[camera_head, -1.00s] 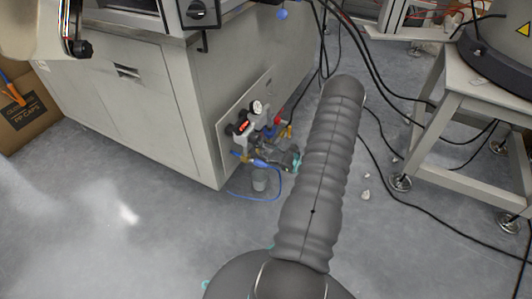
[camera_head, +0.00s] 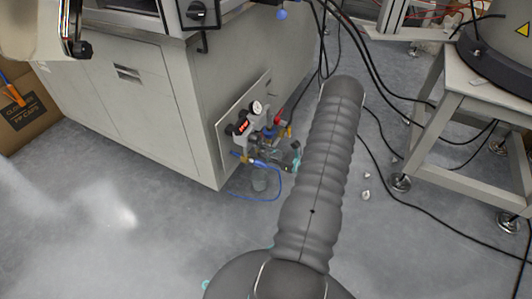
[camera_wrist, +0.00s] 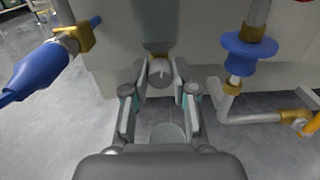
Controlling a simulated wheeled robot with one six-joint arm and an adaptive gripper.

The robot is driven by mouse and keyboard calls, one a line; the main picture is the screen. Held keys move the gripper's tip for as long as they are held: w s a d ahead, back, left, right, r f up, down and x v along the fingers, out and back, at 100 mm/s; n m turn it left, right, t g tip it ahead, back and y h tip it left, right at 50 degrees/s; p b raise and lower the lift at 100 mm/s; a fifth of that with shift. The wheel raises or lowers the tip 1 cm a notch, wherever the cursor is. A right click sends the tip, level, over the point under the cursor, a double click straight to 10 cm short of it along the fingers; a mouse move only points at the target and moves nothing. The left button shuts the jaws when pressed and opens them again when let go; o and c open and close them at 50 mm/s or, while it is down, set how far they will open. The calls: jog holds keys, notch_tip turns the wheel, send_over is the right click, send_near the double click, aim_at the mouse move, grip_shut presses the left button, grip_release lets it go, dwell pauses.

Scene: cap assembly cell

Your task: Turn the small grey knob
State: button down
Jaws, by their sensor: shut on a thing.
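In the wrist view the small grey knob (camera_wrist: 158,69) sits under a grey cylindrical body in front of the pale cabinet side. My gripper (camera_wrist: 160,80) is shut on it, one finger on each side. In the head view the gripper (camera_head: 288,157) is partly hidden by my arm, close to the valve assembly on the panel. The knob cannot be made out in the head view.
A pressure gauge (camera_head: 257,107) and blue hose (camera_head: 279,184) belong to the valve assembly on the cabinet (camera_head: 190,110). In the wrist view, a blue connector (camera_wrist: 38,70) is at left and a blue fitting (camera_wrist: 249,52) with brass pipework is at right, close to my fingers.

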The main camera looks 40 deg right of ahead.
dwell(0.3)
jog(key=c, duration=0.9)
grip_release()
jog(key=shift+c, duration=0.2)
jog(key=v, duration=1.2)
